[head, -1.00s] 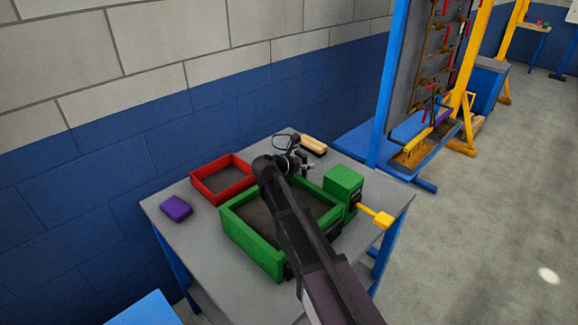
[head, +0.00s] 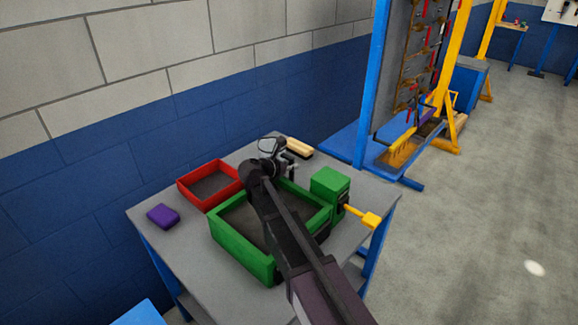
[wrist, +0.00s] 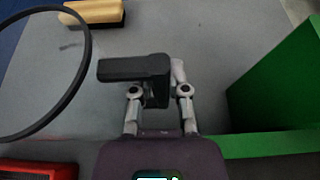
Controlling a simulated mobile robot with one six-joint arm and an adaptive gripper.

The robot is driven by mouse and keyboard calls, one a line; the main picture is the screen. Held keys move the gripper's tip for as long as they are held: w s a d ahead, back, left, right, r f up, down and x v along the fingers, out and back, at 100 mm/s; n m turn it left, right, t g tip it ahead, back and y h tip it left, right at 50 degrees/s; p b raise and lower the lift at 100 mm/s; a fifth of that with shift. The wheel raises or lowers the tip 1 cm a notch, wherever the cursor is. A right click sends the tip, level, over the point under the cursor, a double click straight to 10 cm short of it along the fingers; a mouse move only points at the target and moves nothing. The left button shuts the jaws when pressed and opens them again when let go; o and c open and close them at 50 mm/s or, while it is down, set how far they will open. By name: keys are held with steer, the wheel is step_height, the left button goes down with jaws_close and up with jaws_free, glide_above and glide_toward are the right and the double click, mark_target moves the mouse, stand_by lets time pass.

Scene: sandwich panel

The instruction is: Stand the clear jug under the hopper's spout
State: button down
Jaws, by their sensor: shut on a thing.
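The clear jug shows in the wrist view mainly as a dark round rim (wrist: 88,48) at the left, with the grey table visible through it. Its dark handle (wrist: 125,68) lies between the fingers of my gripper (wrist: 158,92), which is shut on it. In the head view the jug (head: 269,144) is a small ring at the table's back edge, beside my gripper (head: 286,164). Its base is hidden. A green open-topped bin (head: 232,250) and a green block (head: 329,184) with a yellow lever stand nearer; I cannot tell which part is the hopper's spout.
A red tray (head: 195,203) and a purple block (head: 163,215) are on the left of the table (head: 190,265). A wooden brush (head: 299,147) lies at the back, close to the jug. A blue-framed rack (head: 369,85) stands behind to the right.

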step_height(320, 180, up, 18)
steer(key=p, duration=1.7)
steer(key=shift+f, duration=0.2)
steer(key=shift+s, duration=0.1)
